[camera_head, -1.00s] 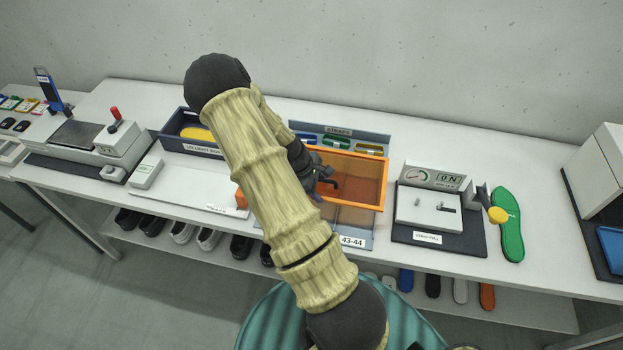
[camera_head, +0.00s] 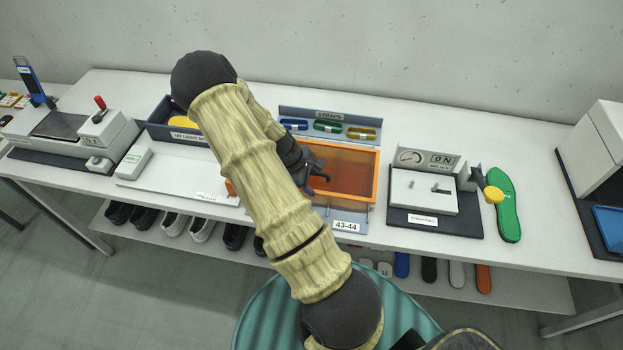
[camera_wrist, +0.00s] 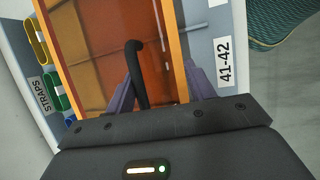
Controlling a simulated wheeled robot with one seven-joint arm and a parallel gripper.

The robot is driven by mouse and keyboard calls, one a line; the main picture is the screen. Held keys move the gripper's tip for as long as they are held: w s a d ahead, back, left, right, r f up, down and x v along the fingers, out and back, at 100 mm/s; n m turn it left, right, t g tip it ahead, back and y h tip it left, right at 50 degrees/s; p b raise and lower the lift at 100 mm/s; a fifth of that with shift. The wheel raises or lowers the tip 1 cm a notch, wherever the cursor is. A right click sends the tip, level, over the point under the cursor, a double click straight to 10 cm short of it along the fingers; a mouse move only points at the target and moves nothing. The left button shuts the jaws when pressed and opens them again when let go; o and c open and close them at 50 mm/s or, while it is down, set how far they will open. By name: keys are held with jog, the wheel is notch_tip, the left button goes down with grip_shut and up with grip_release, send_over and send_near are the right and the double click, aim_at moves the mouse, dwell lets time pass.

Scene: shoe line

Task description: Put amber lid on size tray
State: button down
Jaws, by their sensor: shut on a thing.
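The amber lid (camera_head: 347,175) is a see-through orange-brown panel with an orange rim. It lies over the size tray (camera_head: 345,226), a grey tray with a "43-44" label. In the wrist view the lid (camera_wrist: 92,35) shows the tray's compartments through it, and the tray's edge (camera_wrist: 213,50) carries a "41-42" label. My gripper (camera_wrist: 143,92) is shut on the lid's dark bent handle, between purple fingers. Whether the lid rests fully on the tray cannot be told. My arm hides the tray's left part in the head view.
Coloured straps (camera_head: 327,127) lie at the tray's back. A gauge device (camera_head: 422,190) and a green insole (camera_head: 504,205) stand to the right. A dark bin (camera_head: 170,133) with a yellow thing is to the left. A white board (camera_head: 165,185) lies left of my arm.

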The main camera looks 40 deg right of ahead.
aim_at(312, 187)
jog(key=shift+f+b, duration=1.4)
jog(key=shift+f, duration=0.85)
jog(key=shift+c, duration=2.3)
grip_release()
jog(key=b+v, duration=0.2)
jog(key=v, duration=1.5)
jog(key=shift+r+b, duration=0.2)
jog(key=shift+b, duration=0.1)
